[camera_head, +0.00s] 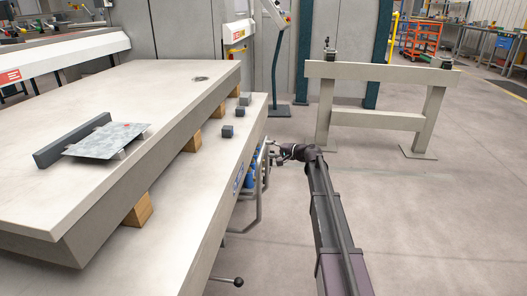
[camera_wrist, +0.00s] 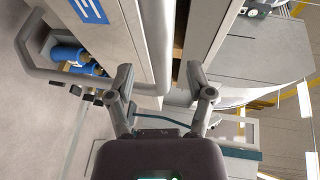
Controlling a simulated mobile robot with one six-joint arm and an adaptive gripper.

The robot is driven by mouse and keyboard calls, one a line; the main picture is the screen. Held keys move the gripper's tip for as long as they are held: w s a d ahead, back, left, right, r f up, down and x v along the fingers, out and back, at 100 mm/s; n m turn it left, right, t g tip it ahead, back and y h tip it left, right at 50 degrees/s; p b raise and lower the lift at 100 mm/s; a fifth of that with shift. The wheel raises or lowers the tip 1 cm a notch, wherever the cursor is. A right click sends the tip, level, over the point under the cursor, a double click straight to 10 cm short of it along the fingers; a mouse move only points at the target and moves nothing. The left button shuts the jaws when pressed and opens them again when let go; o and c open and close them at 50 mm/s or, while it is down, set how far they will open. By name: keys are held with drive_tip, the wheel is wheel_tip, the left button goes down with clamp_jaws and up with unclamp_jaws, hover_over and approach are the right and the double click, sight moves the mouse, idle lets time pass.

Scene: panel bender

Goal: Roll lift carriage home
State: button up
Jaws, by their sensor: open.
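A long cream carriage body (camera_head: 222,182) with a blue label lies under a larger cream slab; I take it to be the lift carriage. A grey tubular handle (camera_head: 258,200) stands off its right side. In the wrist view the handle (camera_wrist: 158,40) runs down between my fingers and bends left near the fingertips. My gripper (camera_wrist: 160,82) is open, one finger on each side of this tube; contact and depth cannot be told. In the head view my gripper (camera_head: 273,150) is small and partly hidden beside the carriage.
Wooden wedges (camera_head: 138,211) sit between slab and carriage. Small grey blocks (camera_head: 227,131) lie on the carriage top. A lever with a black knob (camera_head: 238,282) sticks out low at the front. A cream frame (camera_head: 380,121) stands behind right; the floor (camera_head: 450,210) at right is clear.

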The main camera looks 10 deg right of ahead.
sight(264, 148)
drive_tip(key=shift+x, duration=1.9)
drive_tip(key=shift+c, duration=0.2)
clamp_jaws()
